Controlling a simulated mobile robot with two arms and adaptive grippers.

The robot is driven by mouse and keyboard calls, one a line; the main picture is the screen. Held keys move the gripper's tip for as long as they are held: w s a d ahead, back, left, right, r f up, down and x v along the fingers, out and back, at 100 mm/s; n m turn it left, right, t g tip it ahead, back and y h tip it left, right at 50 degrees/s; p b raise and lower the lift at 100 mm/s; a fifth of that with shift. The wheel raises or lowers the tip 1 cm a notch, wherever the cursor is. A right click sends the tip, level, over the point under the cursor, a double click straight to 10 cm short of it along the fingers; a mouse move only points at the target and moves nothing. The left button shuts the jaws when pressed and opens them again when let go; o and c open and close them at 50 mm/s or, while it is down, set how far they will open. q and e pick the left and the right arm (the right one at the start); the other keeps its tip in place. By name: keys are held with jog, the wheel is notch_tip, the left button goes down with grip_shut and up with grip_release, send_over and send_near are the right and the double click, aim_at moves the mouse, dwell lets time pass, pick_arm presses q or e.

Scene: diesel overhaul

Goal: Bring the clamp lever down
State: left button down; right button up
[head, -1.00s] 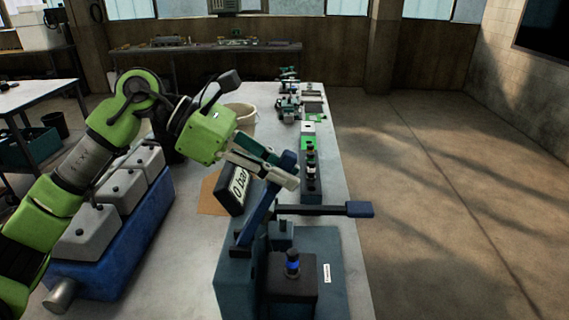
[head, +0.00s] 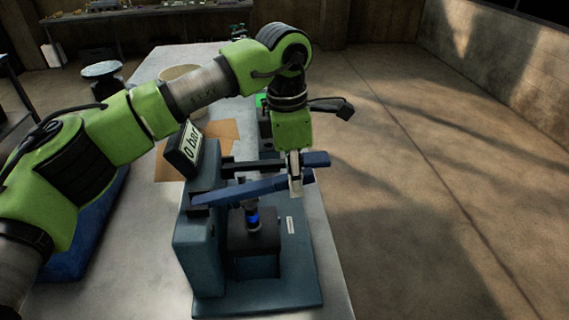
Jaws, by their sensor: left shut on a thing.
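The clamp lever (head: 240,192) is a blue bar on the teal test stand (head: 202,245). It now lies nearly level, rising slightly to the right, above the black block (head: 254,240). A dark part with a blue ring (head: 253,218) stands upright in that block under the lever. My left gripper (head: 295,188) points down and is shut on the clamp lever near its right end. Its fingers partly hide that end. My right gripper is not in view.
A second lever with a blue handle (head: 317,158) runs level just behind the clamp lever. A "0 bar" display (head: 190,147) sits behind the stand. A bin (head: 180,75) and a cardboard piece (head: 222,132) are farther back. Open floor lies right of the table.

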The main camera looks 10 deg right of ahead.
pick_arm(q)
jog(key=f+y, duration=0.1)
jog(key=f, duration=0.1)
jog(key=f+y+b, duration=0.1)
jog(key=f, duration=0.2)
jog(key=shift+d+y, duration=0.2)
jog(key=shift+y, duration=0.2)
jog(key=shift+s+f, duration=0.1)
jog(key=shift+s, duration=0.05)
jog(key=c, duration=1.9)
grip_release()
jog(key=r, duration=0.4)
jog(key=d+r, duration=0.1)
jog(key=r, duration=0.3)
jog(key=d+r, duration=0.1)
jog(key=r, duration=0.3)
jog(key=shift+w, duration=0.2)
